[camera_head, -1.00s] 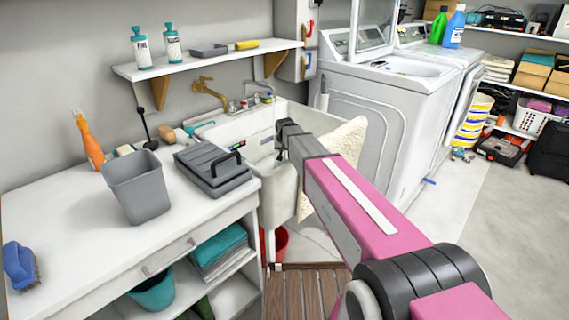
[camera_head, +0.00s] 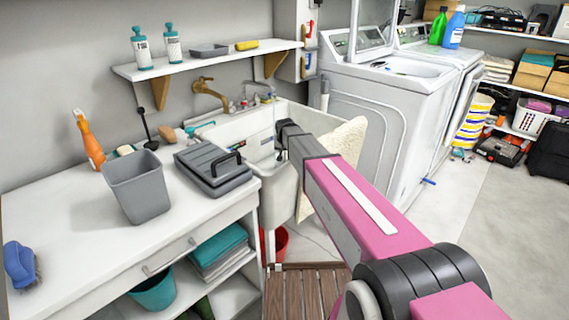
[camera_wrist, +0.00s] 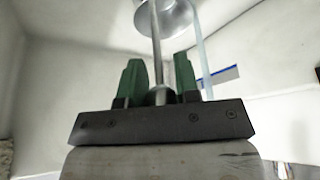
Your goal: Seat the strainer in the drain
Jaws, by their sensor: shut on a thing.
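My gripper (camera_head: 279,152) reaches into the white utility sink (camera_head: 236,137) in the head view. In the wrist view, its two green fingers (camera_wrist: 159,72) are shut on the thin metal stem of the strainer. The strainer's shiny, round metal bowl (camera_wrist: 178,17) is at the top of that view, at the far end of the stem and partly cut off by the frame edge. The drain cannot be made out in either view, so I cannot tell how the strainer lies to it.
A brass faucet (camera_head: 208,90) is on the wall behind the sink. A pale vertical strip (camera_wrist: 199,55) runs close beside the stem. A grey bin (camera_head: 138,186) and a dark grey case (camera_head: 214,170) stand on the left counter. A washing machine (camera_head: 375,120) stands right of the sink.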

